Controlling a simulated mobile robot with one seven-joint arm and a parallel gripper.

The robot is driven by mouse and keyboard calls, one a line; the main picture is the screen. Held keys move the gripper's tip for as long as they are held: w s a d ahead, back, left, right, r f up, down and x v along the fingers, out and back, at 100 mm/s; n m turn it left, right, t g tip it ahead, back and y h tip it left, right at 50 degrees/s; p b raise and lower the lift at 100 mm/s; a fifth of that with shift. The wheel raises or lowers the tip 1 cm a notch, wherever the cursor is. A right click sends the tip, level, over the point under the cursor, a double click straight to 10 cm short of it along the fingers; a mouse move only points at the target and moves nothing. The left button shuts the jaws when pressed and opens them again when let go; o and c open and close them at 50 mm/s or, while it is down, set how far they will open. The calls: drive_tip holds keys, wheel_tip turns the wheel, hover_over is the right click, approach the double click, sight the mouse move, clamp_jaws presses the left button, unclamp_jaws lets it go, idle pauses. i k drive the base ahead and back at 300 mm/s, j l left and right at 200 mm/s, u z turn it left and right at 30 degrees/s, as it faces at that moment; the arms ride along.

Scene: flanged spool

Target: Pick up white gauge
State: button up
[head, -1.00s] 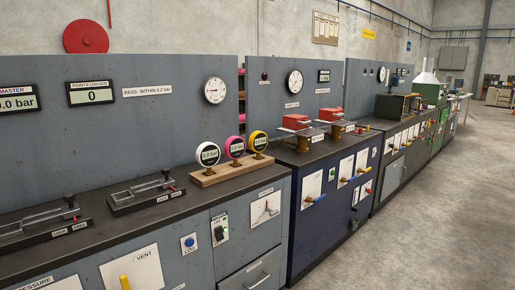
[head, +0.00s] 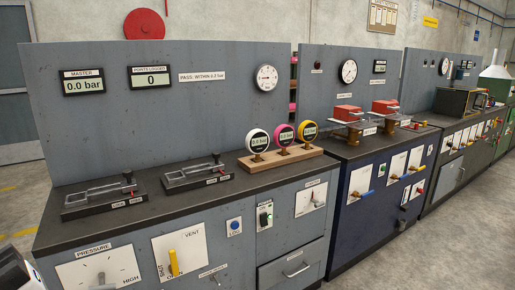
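The white gauge (head: 258,141) is a round gauge with a white rim and a dark face reading 0.0 bar. It stands upright at the left end of a wooden stand (head: 282,160) on the dark bench top. A pink gauge (head: 285,135) and a yellow gauge (head: 308,131) stand to its right on the same stand. A dark and white part at the lower left edge may belong to my arm. No gripper fingers can be made out, so my gripper is not in view.
Two lever clamps (head: 104,195) (head: 198,174) sit on the bench top (head: 150,205) left of the stand. A grey back panel (head: 215,105) rises behind. The front carries a pressure dial (head: 98,272) and a yellow vent lever (head: 173,262). Open floor (head: 440,245) lies at right.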

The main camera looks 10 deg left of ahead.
sight(256, 141)
drive_tip(key=i+u, duration=0.25)
drive_tip(key=i, duration=0.2)
drive_tip(key=i+l+u, duration=0.3)
drive_tip(key=i, duration=0.15)
